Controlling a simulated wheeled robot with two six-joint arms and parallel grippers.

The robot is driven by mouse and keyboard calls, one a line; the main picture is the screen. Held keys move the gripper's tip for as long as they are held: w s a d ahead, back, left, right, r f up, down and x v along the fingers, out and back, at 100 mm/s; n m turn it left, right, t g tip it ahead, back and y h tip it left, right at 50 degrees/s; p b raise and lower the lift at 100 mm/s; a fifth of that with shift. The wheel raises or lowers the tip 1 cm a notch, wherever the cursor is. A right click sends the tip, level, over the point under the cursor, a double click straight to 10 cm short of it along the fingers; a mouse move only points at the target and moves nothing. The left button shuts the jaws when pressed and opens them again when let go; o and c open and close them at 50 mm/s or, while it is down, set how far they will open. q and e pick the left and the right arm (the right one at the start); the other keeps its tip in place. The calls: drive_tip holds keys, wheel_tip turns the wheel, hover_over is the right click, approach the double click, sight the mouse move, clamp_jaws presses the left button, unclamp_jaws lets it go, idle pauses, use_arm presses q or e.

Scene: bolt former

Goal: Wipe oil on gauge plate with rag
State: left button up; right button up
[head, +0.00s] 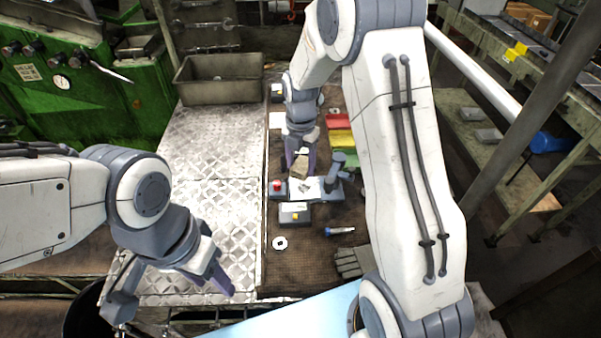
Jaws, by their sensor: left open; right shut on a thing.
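The gauge plate (306,189) is a pale, bright plate on a grey gauge stand (337,174), on the brown mat in the middle of the bench. My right gripper (300,163) points down just behind the plate and is shut on a tan rag (299,170). The rag is at the plate's far edge; whether it touches the plate cannot be told. A small dark mark shows on the plate near the rag, but I cannot tell if it is oil. My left gripper (173,294) is open and empty over the near left end of the bench.
Red, yellow and green bins (341,138) stand behind right. The metal tread plate (205,170) at left is clear.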

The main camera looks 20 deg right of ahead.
sight(301, 166)
wheel_tip(301, 166, down, 4)
drive_tip(key=shift+r+b, duration=0.25)
drive_tip(key=shift+b, duration=0.3)
drive_tip(key=shift+s+f+b, duration=0.1)
drive_tip(key=shift+f+b, duration=0.25)
drive_tip(key=shift+f, duration=0.05)
wheel_tip(301, 166, down, 5)
drive_tip(key=b, duration=0.4)
drive_tip(key=shift+f+b, duration=0.4)
drive_tip(key=shift+f, duration=0.2)
drive_tip(key=shift+w+d+r, duration=0.1)
drive_tip(key=shift+w, duration=0.2)
drive_tip(key=shift+w+d+r+p, duration=0.1)
drive_tip(key=shift+w+d+p, duration=0.15)
drive_tip(key=shift+w, duration=0.4)
drive_tip(key=shift+w+d+p, duration=0.15)
drive_tip(key=shift+w+p, duration=0.15)
drive_tip(key=shift+w, duration=0.35)
drive_tip(key=shift+w+d+p, duration=0.15)
drive_tip(key=shift+w+d, duration=0.1)
drive_tip(key=shift+w, duration=0.6)
drive_tip(key=shift+w+d+p, duration=0.15)
drive_tip(key=shift+w+d, duration=0.1)
drive_tip(key=shift+w, duration=0.6)
drive_tip(key=shift+w+f, duration=0.1)
drive_tip(key=shift+f, duration=0.2)
